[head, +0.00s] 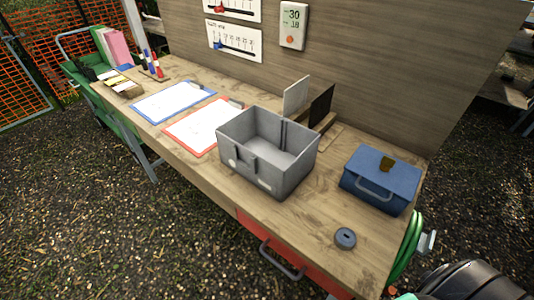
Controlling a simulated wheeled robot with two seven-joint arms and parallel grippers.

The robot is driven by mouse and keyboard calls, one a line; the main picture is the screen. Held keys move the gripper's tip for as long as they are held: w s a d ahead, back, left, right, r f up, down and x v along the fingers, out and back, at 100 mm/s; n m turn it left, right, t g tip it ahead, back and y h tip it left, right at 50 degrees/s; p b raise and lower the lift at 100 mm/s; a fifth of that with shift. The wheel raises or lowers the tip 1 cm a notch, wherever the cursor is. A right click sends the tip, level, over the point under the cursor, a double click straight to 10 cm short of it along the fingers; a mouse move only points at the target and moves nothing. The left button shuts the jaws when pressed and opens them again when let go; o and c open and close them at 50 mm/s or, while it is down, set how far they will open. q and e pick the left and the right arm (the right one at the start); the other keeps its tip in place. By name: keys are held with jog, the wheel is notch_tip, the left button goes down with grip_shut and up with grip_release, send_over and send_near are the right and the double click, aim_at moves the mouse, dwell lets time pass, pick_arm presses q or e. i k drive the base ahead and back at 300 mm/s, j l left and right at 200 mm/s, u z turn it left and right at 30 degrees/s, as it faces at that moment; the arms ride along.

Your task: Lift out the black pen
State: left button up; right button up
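A small group of upright pens or markers (157,66) stands at the far left back of the workbench, beside the blue clipboard. I can make out blue, dark and red parts among them, but they are too small to tell surely which is the black pen. Their holder is not clear. Neither of my grippers shows in the head view.
The wooden bench (220,179) carries a blue clipboard (172,101), a red clipboard (195,126), an open grey bin (244,167), a blue toolbox (395,184) and a grey round object (345,238). A panel wall (360,80) rises behind.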

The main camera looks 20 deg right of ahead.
aim_at(142, 58)
jog(key=i+j, duration=0.2)
jog(key=j, duration=0.2)
jog(key=i+j, duration=0.25)
jog(key=j, duration=0.2)
jog(key=i+j, duration=0.2)
jog(key=j, duration=0.2)
jog(key=i+j, duration=0.25)
jog(key=i, duration=0.2)
jog(key=i+j, duration=0.3)
jog(key=i, duration=0.15)
jog(key=i+j, duration=0.25)
jog(key=i, duration=0.2)
jog(key=l+z, duration=0.25)
jog(key=z, duration=0.25)
